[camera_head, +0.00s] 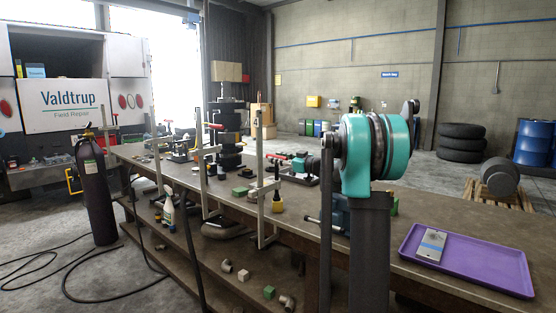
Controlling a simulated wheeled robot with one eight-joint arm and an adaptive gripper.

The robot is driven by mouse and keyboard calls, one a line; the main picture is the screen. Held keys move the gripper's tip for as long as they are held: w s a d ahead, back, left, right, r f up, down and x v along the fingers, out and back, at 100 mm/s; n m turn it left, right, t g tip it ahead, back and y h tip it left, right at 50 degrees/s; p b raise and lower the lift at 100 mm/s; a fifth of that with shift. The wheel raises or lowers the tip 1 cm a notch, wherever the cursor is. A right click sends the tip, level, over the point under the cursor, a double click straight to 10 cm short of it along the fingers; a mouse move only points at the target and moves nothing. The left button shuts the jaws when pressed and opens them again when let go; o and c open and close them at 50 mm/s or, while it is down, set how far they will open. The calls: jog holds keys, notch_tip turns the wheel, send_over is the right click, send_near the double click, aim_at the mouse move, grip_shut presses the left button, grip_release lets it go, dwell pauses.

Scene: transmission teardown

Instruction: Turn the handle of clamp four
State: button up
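A beige bar clamp (260,205) stands upright at the front edge of the long workbench. A small plate marked "4" (256,118) is at the top of its bar. A dark part with a yellow lower end (277,200), seemingly its handle, shows just right of the bar, but I cannot tell for certain. The clamp's lower end reaches below the bench top. My teal and grey arm fills the right of centre, close to the camera. My gripper is not seen, so its distance from the clamp cannot be told.
The workbench (300,207) carries other clamps, tools and small blocks. Another beige clamp (203,170) stands to the left. A purple tray (490,273) with a flat metal plate (432,245) is at the right. A dark gas cylinder (95,195) and hoses stand on the left floor.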

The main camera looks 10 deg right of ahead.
grip_shut()
jog(key=shift+s+m+t+h, duration=0.1)
jog(key=shift+m+t+h, duration=0.2)
jog(key=m+t+h, duration=0.1)
jog(key=h, duration=0.1)
jog(key=m+t+h, duration=0.1)
jog(key=m+h, duration=0.1)
jog(key=m+t+h, duration=0.1)
jog(key=h, duration=0.1)
jog(key=shift+s+a, duration=0.1)
jog(key=shift+a, duration=0.2)
jog(key=m+h, duration=0.2)
jog(key=h, duration=0.2)
jog(key=m+h, duration=0.3)
jog(key=h, duration=0.1)
jog(key=shift+a+t, duration=0.15)
jog(key=shift+t, duration=0.25)
jog(key=shift+m+g+h, duration=0.3)
jog(key=shift+m+h, duration=0.8)
jog(key=shift+h, duration=0.5)
